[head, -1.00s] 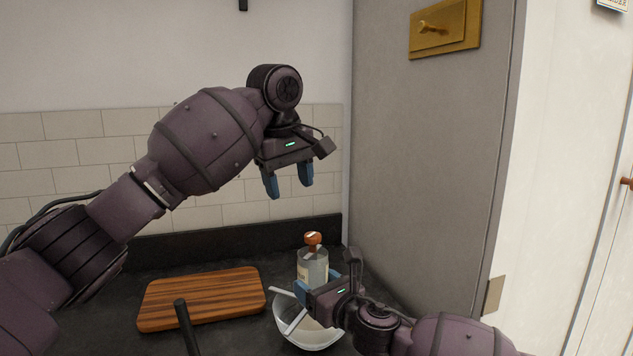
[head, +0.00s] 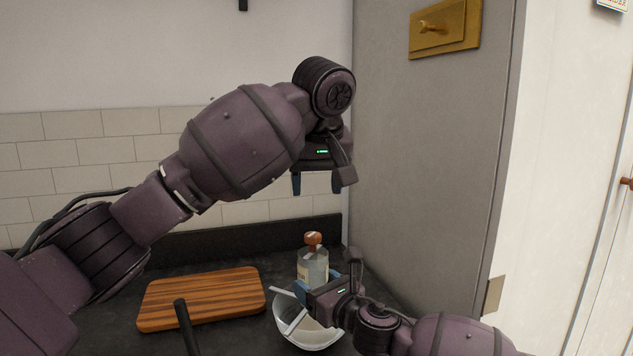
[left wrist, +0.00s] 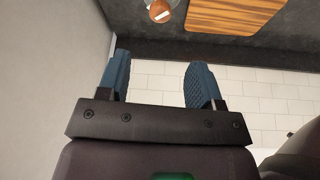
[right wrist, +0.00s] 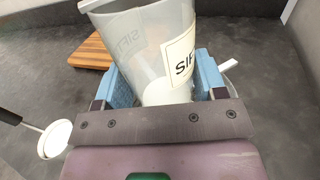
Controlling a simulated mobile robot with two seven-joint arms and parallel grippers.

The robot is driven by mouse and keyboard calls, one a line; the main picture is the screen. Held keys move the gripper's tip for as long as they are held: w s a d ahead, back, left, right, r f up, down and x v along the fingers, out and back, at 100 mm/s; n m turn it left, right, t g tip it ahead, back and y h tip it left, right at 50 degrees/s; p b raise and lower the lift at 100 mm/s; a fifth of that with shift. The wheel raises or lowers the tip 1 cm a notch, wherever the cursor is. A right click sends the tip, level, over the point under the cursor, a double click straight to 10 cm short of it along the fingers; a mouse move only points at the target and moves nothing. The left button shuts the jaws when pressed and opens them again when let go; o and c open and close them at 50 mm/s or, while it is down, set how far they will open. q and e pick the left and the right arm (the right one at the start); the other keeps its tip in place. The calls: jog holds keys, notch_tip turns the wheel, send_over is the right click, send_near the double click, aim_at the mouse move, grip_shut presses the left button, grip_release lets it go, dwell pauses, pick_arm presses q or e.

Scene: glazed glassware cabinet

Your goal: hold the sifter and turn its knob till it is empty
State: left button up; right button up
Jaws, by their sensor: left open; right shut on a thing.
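The sifter (head: 313,268) is a clear upright container with a label and an orange-brown knob (head: 313,239) on top. My right gripper (head: 319,286) is shut on its body, above a white bowl (head: 322,341). In the right wrist view the sifter (right wrist: 130,40) sits between the blue fingers, with pale material visible low inside. My left gripper (head: 316,186) is open and empty, above the knob and apart from it. The left wrist view shows the knob (left wrist: 160,11) beyond the fingers, near the top edge.
A striped wooden board (head: 200,298) lies on the dark counter left of the bowl. A small round white scoop (right wrist: 55,138) shows in the right wrist view. A tall grey cabinet side (head: 425,150) closes off the right.

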aim_at(313, 234)
pick_arm(q)
jog(key=shift+d, duration=0.1)
jog(key=shift+n, duration=0.3)
jog(key=x, duration=1.2)
jog(key=shift+f, duration=0.1)
jog(key=c, duration=0.9)
